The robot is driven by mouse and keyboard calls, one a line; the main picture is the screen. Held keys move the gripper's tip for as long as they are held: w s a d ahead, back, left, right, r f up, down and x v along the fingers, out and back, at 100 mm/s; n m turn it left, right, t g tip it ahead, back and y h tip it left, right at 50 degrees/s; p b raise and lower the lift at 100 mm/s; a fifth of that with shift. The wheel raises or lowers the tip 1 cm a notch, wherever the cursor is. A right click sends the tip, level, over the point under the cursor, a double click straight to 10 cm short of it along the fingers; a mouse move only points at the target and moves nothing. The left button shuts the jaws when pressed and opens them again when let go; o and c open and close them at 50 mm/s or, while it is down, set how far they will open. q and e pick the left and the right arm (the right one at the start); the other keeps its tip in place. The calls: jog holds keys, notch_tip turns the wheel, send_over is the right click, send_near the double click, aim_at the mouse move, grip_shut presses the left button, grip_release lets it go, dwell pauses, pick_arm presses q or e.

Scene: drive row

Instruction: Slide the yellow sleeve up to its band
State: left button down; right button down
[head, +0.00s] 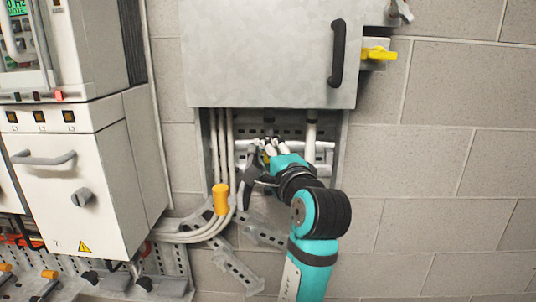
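The yellow sleeve (221,198) is an orange-yellow cylinder. It sits upright around a light cable at the lower left of the open space under the grey cabinet. I cannot make out its band. My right gripper (253,177), on the teal and black arm from below, is right of the sleeve and slightly higher, apart from it. Its dark fingers are small and partly hidden by the wrist, so I cannot tell whether they are open or shut. A small yellow bit (266,157) shows beside the gripper among white wires. My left gripper is not in view.
The grey cabinet door (265,60) with its black handle (337,54) hangs above. A yellow lever (378,54) juts out at its right. Pale cables (221,145) run down to the sleeve and curve left. A white drive unit (85,190) stands left. Bare block wall lies right.

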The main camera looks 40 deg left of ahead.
pick_arm(q)
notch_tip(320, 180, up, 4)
jog(key=p, duration=0.4)
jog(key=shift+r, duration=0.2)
